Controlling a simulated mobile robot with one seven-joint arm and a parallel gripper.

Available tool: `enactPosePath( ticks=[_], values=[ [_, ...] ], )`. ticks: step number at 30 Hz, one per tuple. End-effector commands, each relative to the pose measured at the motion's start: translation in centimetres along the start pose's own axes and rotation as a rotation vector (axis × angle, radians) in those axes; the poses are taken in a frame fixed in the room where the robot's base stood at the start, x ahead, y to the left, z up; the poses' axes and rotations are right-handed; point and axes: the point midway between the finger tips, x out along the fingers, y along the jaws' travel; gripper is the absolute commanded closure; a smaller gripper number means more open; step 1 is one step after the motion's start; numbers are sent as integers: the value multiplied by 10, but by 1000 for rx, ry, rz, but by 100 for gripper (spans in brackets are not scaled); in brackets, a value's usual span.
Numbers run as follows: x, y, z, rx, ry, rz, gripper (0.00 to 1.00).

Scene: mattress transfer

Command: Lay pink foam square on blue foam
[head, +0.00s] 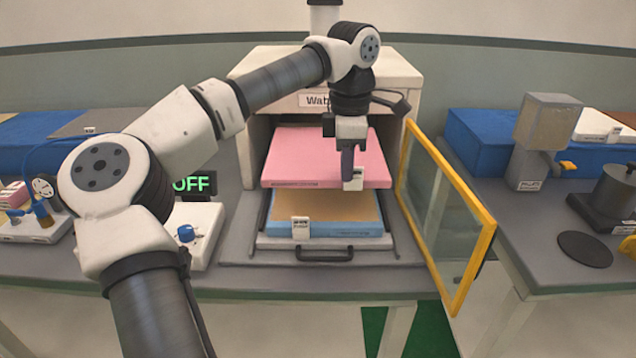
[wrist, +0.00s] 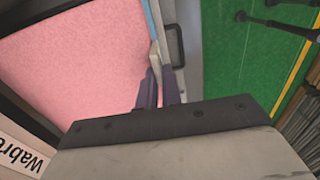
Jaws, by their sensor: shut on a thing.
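The pink foam square (head: 320,153) is level inside the mouth of the white cabinet, above and a little behind the blue foam (head: 340,230). My gripper (head: 350,182) is shut on the front edge of the pink foam, near a small white tag. The blue foam has a tan top and a white label, and lies on a grey tray (head: 270,243) with a black handle. The rear of the blue foam is hidden under the pink one. In the wrist view the pink foam (wrist: 70,70) fills the left side, beside my gripper's dark fingers (wrist: 160,88).
The white cabinet (head: 400,75) surrounds the foam on its sides and top. Its yellow-framed glass door (head: 478,245) stands open at right. A control box (head: 203,235) with a blue knob and an "OFF" display stands at left. A grey stand (head: 530,165) is further right.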

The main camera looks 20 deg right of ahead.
Motion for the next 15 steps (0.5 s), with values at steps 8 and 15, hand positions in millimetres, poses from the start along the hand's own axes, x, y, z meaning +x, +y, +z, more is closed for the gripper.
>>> enactPosePath(
  ticks=[8,15],
  values=[
    [29,-1,0,2,0,-3,100],
    [61,0,0,-1,0,-1,100]
  ],
)
